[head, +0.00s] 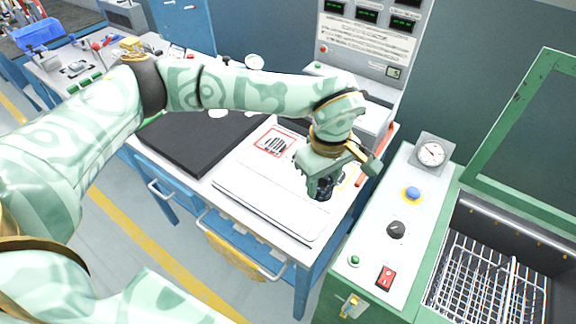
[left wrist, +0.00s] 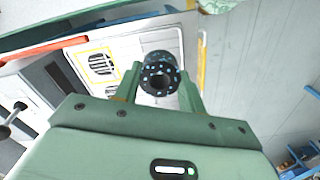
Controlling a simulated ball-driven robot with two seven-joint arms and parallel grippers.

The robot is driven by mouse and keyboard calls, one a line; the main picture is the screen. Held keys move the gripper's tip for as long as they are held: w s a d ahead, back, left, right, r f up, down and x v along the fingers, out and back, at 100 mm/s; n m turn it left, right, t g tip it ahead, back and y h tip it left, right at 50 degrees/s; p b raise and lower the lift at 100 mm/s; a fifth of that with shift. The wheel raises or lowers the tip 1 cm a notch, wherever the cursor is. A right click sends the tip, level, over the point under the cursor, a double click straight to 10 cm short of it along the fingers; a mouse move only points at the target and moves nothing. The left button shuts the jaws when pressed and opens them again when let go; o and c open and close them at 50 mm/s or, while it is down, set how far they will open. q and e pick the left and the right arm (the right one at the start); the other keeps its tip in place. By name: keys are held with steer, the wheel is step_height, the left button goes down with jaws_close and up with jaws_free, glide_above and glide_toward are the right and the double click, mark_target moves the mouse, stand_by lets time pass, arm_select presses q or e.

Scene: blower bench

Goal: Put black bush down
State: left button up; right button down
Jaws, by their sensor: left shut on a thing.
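The black bush (left wrist: 161,77) is a short dark cylinder with pale blue specks and a round hole in its end. It is between the two fingers of my left gripper (left wrist: 161,84), which is shut on it. In the head view the left gripper (head: 322,186) points down at the right part of the white bench top, with the dark bush (head: 324,190) at its fingertips. I cannot tell whether the bush touches the surface. My right gripper is not in view.
A white panel (head: 265,205) and a black mat (head: 195,145) lie on the blue bench. A red bar (head: 376,155) runs along its right edge. A green machine with a gauge (head: 431,152), buttons and a wire basket (head: 490,285) stands at the right.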

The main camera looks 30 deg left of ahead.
arm_select(q)
steer(key=w+a+f+b, duration=0.1)
steer(key=w+a+f, duration=0.1)
steer(key=a+f, duration=0.1)
steer(key=w+a+f+b, duration=0.1)
steer(key=w+a+f, duration=0.2)
steer(key=w+a+f+b, duration=0.1)
steer(key=w+a+f, duration=0.2)
steer(key=a, duration=0.1)
steer(key=shift+a+f, duration=0.15)
steer(key=shift+f, duration=0.1)
steer(key=shift+w+a+f+b, duration=0.15)
steer(key=shift+f+b, duration=0.2)
steer(key=shift+f, duration=0.55)
steer(key=shift+w+a+f+b, duration=0.1)
steer(key=shift+f+b, duration=0.2)
steer(key=shift+f, duration=0.55)
steer(key=shift+f, duration=0.1)
steer(key=o, duration=1.2)
steer(key=shift+f, duration=0.1)
steer(key=shift+o, duration=0.2)
steer(key=shift+s, duration=0.1)
